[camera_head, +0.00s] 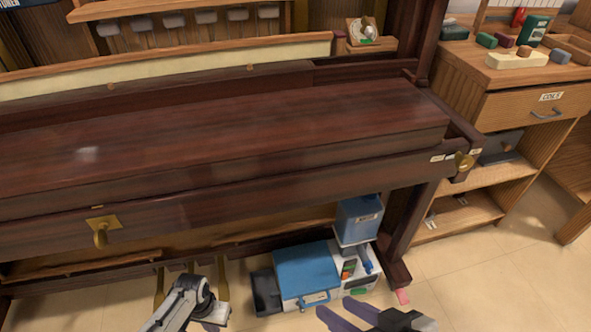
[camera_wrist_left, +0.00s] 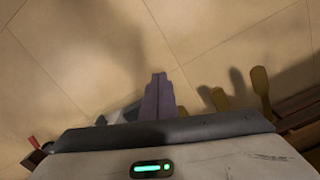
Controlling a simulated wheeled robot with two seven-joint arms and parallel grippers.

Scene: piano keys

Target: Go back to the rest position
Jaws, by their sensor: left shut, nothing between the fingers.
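The dark red-brown piano (camera_head: 230,140) fills much of the head view. Its long lid is down, so no keys show. My left arm comes in at the bottom of the head view, below the piano's front edge, with its fingers hidden there. In the left wrist view my left gripper (camera_wrist_left: 159,80) has its purple fingers together, empty, above the tiled floor. My right gripper (camera_head: 333,310) shows at the bottom edge of the head view, in front of the blue box. Its purple fingers are apart with nothing visible between them.
A blue-lidded box (camera_head: 306,270) and a blue bin (camera_head: 358,218) stand on the floor under the piano. Brass pedals (camera_head: 223,281) are beside my left arm. A wooden cabinet (camera_head: 525,100) stands at the right. Tiled floor (camera_head: 490,275) is clear at lower right.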

